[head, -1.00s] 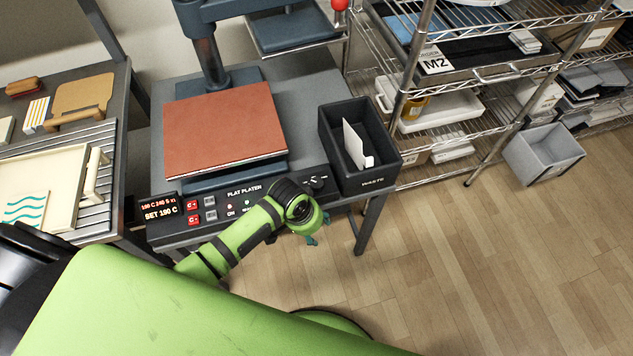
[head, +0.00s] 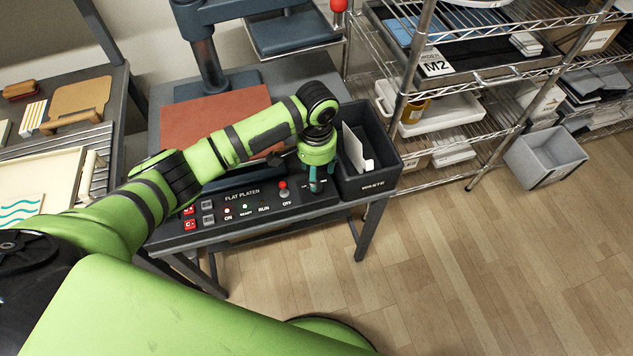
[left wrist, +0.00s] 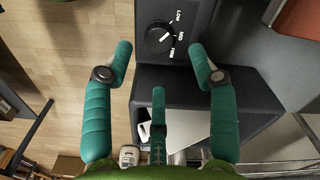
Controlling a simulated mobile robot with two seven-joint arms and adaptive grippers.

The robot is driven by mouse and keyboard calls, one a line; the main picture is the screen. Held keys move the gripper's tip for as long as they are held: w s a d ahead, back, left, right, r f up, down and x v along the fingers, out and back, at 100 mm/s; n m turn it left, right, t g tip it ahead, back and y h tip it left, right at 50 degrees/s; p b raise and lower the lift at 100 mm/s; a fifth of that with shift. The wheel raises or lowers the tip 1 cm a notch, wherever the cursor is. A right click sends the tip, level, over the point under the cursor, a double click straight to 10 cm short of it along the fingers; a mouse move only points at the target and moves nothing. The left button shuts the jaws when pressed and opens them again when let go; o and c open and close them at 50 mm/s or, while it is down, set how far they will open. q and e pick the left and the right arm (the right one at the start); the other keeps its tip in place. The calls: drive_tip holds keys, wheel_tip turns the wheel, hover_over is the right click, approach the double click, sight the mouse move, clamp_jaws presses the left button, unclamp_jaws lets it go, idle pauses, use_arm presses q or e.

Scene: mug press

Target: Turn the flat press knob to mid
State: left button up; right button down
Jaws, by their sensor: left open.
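The press knob (left wrist: 159,36) is a round black dial on the dark panel in the left wrist view. LOW, MID and FIRM are printed beside it. I cannot clearly tell which label its pale mark points to. My left gripper (left wrist: 160,62) has its teal fingers spread open and empty, with the knob ahead of them and apart from them. In the head view, my left gripper (head: 315,180) points down over the right end of the panel, and it hides the knob there. My right gripper is not in view.
The black waste bin (head: 374,184) holding white cards stands close right of the knob. A red-topped switch (head: 283,186) and buttons lie left of it on the panel. The reddish platen (head: 190,122) is behind. A wire rack (head: 480,120) stands at the right.

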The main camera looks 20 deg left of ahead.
use_arm(q)
wheel_tip(320, 180, down, 6)
drive_tip(key=shift+r, duration=0.1)
drive_tip(key=c, duration=1.1)
